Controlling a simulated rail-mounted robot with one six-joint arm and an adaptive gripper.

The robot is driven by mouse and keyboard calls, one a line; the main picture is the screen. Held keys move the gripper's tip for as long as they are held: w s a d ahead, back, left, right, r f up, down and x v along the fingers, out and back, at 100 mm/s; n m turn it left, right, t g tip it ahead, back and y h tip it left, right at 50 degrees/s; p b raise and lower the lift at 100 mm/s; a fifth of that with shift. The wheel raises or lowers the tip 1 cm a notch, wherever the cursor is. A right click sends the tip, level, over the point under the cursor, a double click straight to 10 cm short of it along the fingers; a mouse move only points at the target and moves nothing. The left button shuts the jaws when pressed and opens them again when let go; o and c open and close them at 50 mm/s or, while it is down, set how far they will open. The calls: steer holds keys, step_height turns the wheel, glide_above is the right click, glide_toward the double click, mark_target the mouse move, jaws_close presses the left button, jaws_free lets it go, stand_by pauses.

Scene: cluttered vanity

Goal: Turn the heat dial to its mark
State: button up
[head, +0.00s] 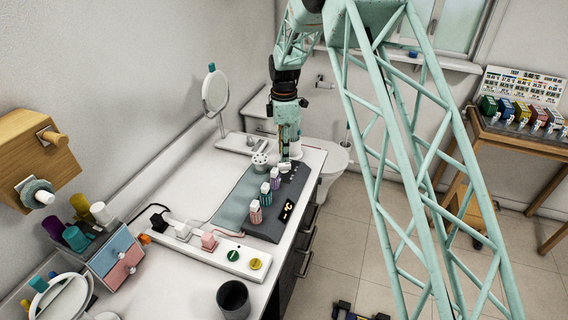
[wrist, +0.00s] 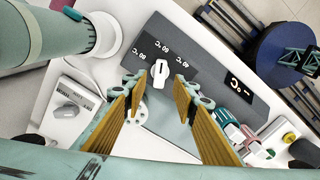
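The heat dial (wrist: 160,74) is a small white, elongated knob on a dark grey panel (wrist: 205,68). In the wrist view its long axis runs roughly up and down, and white number labels are printed around its far end. My gripper (wrist: 157,88) is open, with its two yellow-padded fingers apart on either side of the dial in the picture. I cannot tell whether either finger touches it.
A power strip (head: 220,252) and a dark cup (head: 233,299) are nearer.

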mark_target(284, 164)
steer(key=shift+f, duration=2.8)
steer(key=c, duration=0.8)
steer(key=shift+c, duration=0.2)
